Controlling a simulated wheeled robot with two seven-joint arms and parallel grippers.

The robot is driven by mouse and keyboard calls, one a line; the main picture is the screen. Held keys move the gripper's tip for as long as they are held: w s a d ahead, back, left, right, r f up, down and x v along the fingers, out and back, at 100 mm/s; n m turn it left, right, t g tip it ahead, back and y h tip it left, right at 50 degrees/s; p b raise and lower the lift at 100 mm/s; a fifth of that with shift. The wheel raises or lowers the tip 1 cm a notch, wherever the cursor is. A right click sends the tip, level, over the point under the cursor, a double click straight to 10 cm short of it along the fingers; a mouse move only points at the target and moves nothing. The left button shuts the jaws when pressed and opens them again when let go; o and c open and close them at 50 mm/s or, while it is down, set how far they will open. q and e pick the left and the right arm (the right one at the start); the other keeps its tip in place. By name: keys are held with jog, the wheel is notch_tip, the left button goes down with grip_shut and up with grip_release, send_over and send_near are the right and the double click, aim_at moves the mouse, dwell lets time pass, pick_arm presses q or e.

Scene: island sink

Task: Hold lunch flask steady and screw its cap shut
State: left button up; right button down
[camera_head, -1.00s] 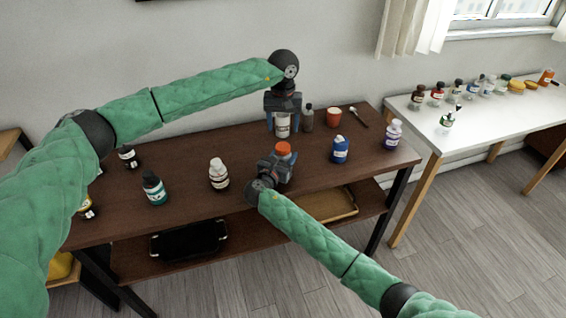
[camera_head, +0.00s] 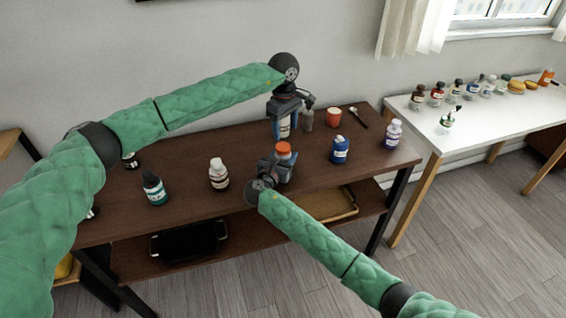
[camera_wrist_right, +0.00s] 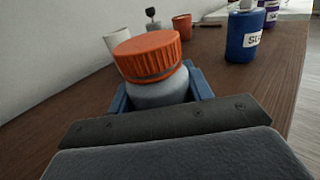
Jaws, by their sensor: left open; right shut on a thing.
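The lunch flask (camera_wrist_right: 160,93) is a grey container with a ribbed orange cap (camera_wrist_right: 147,56). It stands upright near the table's middle; the cap sits on top with a dark band below its rim. In the head view the cap (camera_head: 284,150) shows above my right gripper (camera_head: 277,172). That gripper is shut on the flask's body, its blue fingers on either side and hiding the lower part. My left gripper (camera_head: 285,108) is open, pointing down behind the flask, over a white container (camera_head: 284,128). I cannot tell whether its fingers touch that container.
Close by on the dark table (camera_head: 320,181) are a grey bottle (camera_head: 307,119), a red cup (camera_head: 333,117) and a blue bottle (camera_head: 340,151).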

pick_arm(q)
jog(key=n, duration=0.7)
jog(key=shift+w+a+r, duration=0.1)
jog(key=shift+r, duration=0.15)
jog(key=n, duration=0.4)
jog(key=shift+r, duration=0.1)
jog(key=n, duration=0.4)
jog(key=shift+w+a, duration=0.1)
jog(key=n, duration=0.7)
jog(key=shift+a, duration=0.1)
jog(key=n, duration=0.8)
